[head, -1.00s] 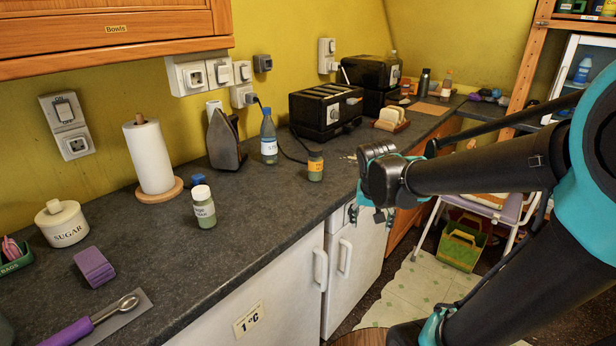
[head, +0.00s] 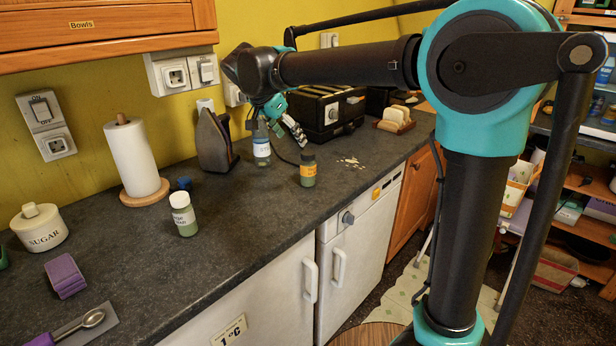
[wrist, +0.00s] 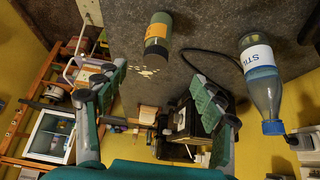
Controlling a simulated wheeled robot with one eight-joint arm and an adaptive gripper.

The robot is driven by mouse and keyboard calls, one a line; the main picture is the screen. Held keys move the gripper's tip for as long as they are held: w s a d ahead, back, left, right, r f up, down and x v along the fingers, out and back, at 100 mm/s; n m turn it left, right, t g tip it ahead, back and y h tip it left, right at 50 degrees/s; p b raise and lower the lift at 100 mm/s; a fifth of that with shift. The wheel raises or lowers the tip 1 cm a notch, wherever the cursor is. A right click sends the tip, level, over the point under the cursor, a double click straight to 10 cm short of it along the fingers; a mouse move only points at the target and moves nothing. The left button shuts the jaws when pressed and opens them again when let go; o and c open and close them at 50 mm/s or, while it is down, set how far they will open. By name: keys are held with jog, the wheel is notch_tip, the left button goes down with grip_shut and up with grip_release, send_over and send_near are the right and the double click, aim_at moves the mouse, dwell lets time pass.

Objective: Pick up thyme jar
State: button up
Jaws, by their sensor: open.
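A small green jar (head: 308,168) with a dark lid and an orange label stands upright on the dark counter. A second green jar (head: 183,214) with a white lid and white label stands nearer, to the left. I cannot read either label well enough to tell which is thyme. My gripper (head: 279,122) is open and empty, above the counter, a little left of and higher than the orange-labelled jar. In the wrist view this jar (wrist: 158,38) lies ahead, between the lines of the spread fingers (wrist: 157,88), not touching them.
An iron (head: 213,140), a paper towel roll (head: 135,160) and a sugar pot (head: 39,228) are further left. Crumbs (head: 350,163) lie right of the jar.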

aim_at(308, 161)
jog(key=x, duration=0.7)
jog(key=shift+w+d+f, duration=0.1)
jog(key=shift+f, duration=0.05)
jog(key=shift+d+x, duration=0.15)
jog(key=shift+x, duration=1.35)
jog(key=shift+d+x, duration=0.1)
jog(key=shift+x, duration=1.35)
grip_shut()
